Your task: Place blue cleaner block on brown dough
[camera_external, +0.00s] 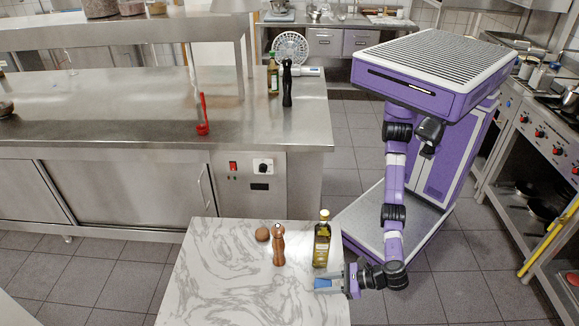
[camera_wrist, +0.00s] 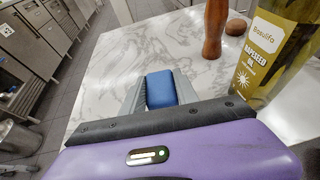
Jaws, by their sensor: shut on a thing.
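The blue cleaner block (camera_wrist: 161,89) is between the two grey fingers of my gripper (camera_wrist: 160,92) in the wrist view. In the external view my gripper (camera_external: 328,284) is at the right edge of the marble-topped table, shut on the blue block (camera_external: 327,284). I cannot tell whether the block touches the table top. The brown dough (camera_external: 262,234) is a small round lump at the back of the table, left of the pepper mill. It also shows at the top right of the wrist view (camera_wrist: 238,28), partly beside the mill.
A wooden pepper mill (camera_external: 278,245) and an oil bottle (camera_external: 322,240) stand on the marble table (camera_external: 225,290), between my gripper and the dough. The table's front and left are clear. A steel counter (camera_external: 120,110) stands behind.

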